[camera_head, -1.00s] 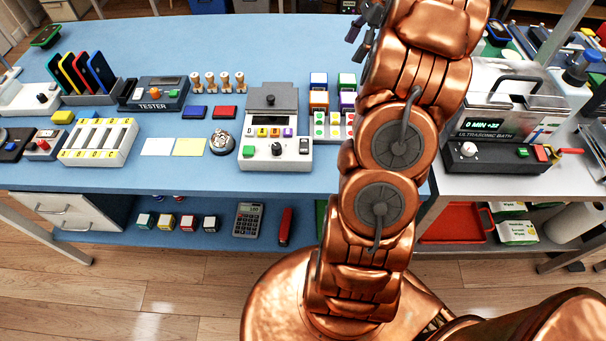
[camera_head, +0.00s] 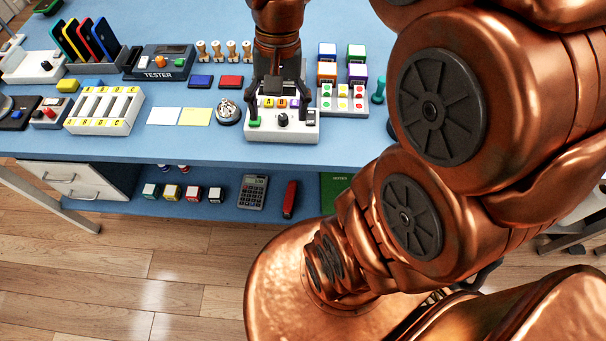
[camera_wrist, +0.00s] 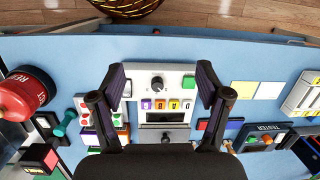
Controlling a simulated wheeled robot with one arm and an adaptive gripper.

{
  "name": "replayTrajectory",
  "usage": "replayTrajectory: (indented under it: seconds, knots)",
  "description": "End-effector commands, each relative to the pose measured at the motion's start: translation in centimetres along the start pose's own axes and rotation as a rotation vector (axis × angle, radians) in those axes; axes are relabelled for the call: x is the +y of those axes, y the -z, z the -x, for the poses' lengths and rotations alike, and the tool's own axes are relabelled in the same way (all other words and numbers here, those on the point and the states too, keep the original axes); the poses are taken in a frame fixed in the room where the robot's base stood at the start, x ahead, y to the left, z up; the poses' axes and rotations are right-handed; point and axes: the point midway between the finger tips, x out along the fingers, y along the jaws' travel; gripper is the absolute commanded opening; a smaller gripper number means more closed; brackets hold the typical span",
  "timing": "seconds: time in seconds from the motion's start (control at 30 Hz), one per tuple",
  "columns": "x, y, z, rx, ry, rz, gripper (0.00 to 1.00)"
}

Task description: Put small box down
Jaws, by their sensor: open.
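Small boxes with coloured lids, blue (camera_head: 327,49), green (camera_head: 357,51), orange (camera_head: 327,69) and purple (camera_head: 359,71), stand to the right of a white device (camera_head: 308,131). I cannot tell which is the small box of the task. My gripper (camera_head: 280,115) is over the white device. In the wrist view my gripper (camera_wrist: 160,85) is open, one finger on each side of the device's knob (camera_wrist: 157,82) and coloured keys. No box shows between the fingers. The gripper hides the device's rear part in the head view. Whether the fingers touch the device is unclear.
A bell (camera_head: 229,112) and paper pads (camera_head: 195,117) lie left of the device. A button stand (camera_head: 344,110) is close on its right. More small boxes (camera_head: 172,193) and a calculator (camera_head: 252,192) sit on the lower shelf. The table's front strip is clear.

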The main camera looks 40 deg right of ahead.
Motion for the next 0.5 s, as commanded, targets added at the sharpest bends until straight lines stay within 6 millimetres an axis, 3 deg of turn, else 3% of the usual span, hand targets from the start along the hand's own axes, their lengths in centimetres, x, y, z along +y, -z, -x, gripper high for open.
replayTrajectory:
  seconds: [0.03, 0.2, 0.3, 0.5]
  knots:
    - [0.1, -1.8, -0.7, 0.000, -0.020, 0.074, 0.76]
    - [1.4, -6.6, -2.9, 0.003, -0.084, 0.308, 0.76]
    - [2.5, -8.7, -4.1, 0.000, -0.114, 0.427, 0.76]
    - [3.9, -11.0, -5.7, -0.001, -0.150, 0.572, 0.76]
